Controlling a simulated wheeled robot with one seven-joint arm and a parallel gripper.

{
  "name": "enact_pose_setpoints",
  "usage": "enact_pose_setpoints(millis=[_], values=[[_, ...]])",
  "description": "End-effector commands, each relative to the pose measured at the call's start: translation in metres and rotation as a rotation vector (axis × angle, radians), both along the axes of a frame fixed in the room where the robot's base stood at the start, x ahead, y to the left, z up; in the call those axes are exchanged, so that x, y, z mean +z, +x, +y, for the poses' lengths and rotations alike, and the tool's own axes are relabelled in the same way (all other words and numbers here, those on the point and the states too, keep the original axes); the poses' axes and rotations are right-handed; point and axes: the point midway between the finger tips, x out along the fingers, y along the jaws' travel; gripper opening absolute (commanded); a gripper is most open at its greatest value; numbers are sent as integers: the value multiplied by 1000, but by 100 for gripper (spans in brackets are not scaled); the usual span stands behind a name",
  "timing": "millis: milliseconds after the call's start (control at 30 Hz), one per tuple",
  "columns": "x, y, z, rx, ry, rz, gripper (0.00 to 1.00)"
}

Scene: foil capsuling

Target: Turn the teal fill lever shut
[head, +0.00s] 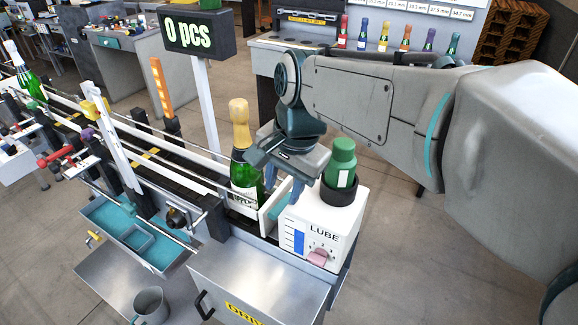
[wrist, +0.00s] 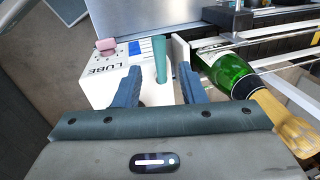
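The teal fill lever (wrist: 160,60) shows in the wrist view as a slim upright bar beside the white LUBE box (wrist: 105,79). My gripper (wrist: 159,76) is open, with one blue finger on each side of the lever. Gaps show between the lever and both fingers, so neither appears to touch it. In the head view, my gripper (head: 284,188) is pointed down just left of the LUBE box (head: 318,229); it largely hides the lever there.
A green bottle with gold foil (head: 243,172) stands close to my gripper's left; it also shows in the wrist view (wrist: 232,72). A green lube bottle (head: 341,165) sits on the box. A pink knob (head: 318,257) is on the box's front. A conveyor with rails runs left.

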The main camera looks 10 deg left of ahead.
Motion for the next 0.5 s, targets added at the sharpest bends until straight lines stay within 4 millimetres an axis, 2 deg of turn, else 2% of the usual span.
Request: enact_pose_setpoints(millis=[100, 200, 333, 500], values=[[-22, 2, 4, 1, -1, 4, 37], [-35, 3, 6, -1, -2, 3, 37], [-46, 4, 8, -1, 0, 1, 37], [-50, 4, 9, 0, 0, -1, 37]])
